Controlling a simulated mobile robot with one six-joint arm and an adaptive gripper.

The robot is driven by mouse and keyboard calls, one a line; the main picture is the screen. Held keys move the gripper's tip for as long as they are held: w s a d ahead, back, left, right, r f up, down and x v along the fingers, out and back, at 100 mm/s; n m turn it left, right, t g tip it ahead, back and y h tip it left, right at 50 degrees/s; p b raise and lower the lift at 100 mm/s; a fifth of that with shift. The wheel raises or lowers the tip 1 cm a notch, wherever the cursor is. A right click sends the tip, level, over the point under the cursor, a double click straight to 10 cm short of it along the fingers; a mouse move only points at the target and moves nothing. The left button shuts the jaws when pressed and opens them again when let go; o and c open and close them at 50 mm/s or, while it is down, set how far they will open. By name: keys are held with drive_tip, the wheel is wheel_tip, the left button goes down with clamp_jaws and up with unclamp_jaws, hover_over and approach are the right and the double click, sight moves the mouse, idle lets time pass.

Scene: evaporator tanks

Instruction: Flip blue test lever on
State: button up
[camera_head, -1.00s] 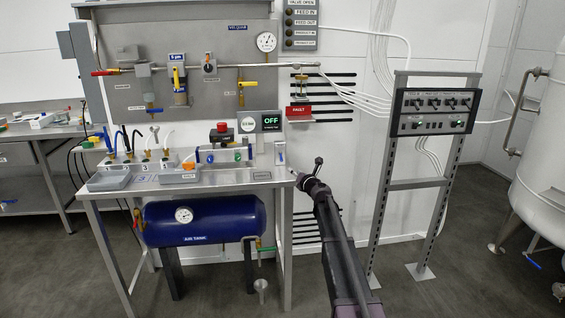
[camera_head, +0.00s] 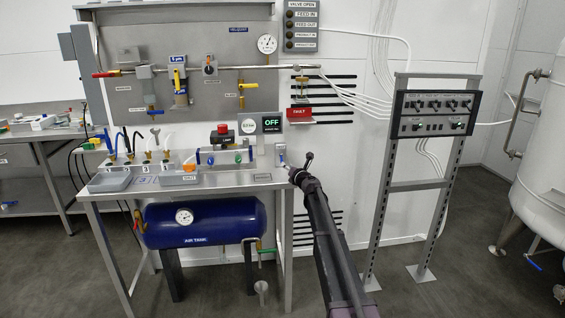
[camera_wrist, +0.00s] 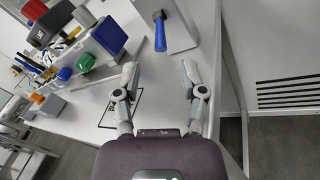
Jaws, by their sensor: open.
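The blue test lever (camera_wrist: 160,35) shows in the wrist view on the face of a light grey box (camera_wrist: 180,22), above and beyond my fingertips. In the head view the box (camera_head: 281,160) stands at the right end of the steel bench, with a small blue mark on it. My gripper (camera_wrist: 159,72) is open and empty, its two fingers spread apart. The lever lies roughly in line with the gap between them, not between the fingers. In the head view my gripper (camera_head: 288,170) is at the bench's right end, close to the box; its fingertips are hard to make out there.
In the wrist view a blue-ended block (camera_wrist: 110,35) stands left of my fingers. A red button (camera_head: 222,128) and a green "OFF" display (camera_head: 271,123) are behind the bench top (camera_head: 215,180). A control panel frame (camera_head: 433,112) stands to the right.

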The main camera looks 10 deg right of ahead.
sight(282, 159)
drive_tip(key=shift+x, duration=3.35)
clamp_jaws()
